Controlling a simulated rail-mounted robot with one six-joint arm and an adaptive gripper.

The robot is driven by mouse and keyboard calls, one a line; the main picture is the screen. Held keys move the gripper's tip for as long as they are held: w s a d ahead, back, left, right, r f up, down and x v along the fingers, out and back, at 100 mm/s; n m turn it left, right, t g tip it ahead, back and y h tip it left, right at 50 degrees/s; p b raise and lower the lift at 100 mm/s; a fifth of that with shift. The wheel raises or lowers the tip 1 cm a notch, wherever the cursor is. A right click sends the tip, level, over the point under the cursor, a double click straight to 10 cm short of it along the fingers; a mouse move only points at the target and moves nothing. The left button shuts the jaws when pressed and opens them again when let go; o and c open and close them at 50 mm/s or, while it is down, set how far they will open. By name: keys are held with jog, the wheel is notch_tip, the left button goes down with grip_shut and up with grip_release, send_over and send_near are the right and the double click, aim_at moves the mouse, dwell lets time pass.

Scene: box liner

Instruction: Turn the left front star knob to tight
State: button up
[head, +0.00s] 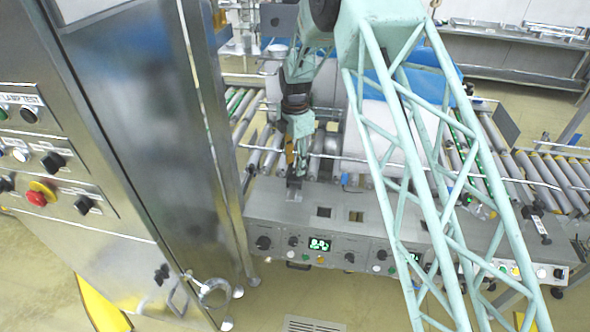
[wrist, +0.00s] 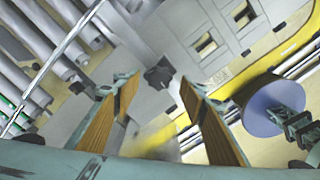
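A black star knob (wrist: 159,76) shows in the wrist view on a grey metal plate, centred between the tips of my gripper (wrist: 157,84). The two tan-padded fingers are spread, with a gap on each side of the knob. In the head view my gripper (head: 291,160) points down over the left part of the machine's front, and a dark knob (head: 294,183) shows just below it. I cannot tell whether the fingertips are down around the knob or still a little above it. The knob's marking cannot be read.
The grey front panel (head: 345,240) carries dials and a green display (head: 319,244). Another dark knob (head: 540,228) stands at the right. Roller conveyors (head: 540,170) run behind. A steel cabinet (head: 130,120) stands close on the left. A blue-grey disc (wrist: 272,106) is right of the fingers.

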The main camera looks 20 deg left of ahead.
aim_at(295, 174)
jog(key=shift+f, duration=1.35)
jog(key=c, duration=0.9)
jog(key=shift+o, duration=0.2)
